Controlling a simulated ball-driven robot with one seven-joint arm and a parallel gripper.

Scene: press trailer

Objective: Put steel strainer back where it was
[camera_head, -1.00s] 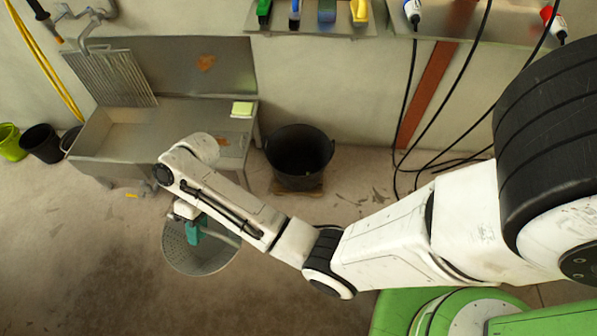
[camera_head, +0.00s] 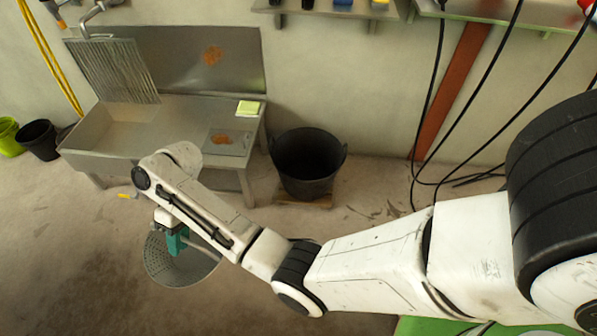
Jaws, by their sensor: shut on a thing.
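The steel strainer (camera_head: 178,268) is a round, perforated grey disc in the lower left of the head view. My gripper (camera_head: 176,245), with teal fingers, is shut on it and holds it in front of the sink unit. The fingertips and part of the strainer are hidden behind my arm and the gripper itself. A steel sink unit (camera_head: 228,170) stands against the wall at the left, with a basin and a flat side surface. A ribbed metal panel (camera_head: 112,70) leans upright at the back of the basin.
A yellow-green sponge or block (camera_head: 248,108) lies on the sink's side surface. Dark and green buckets (camera_head: 38,140) stand at far left. Black cables (camera_head: 430,120) hang at right. The floor ahead is open.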

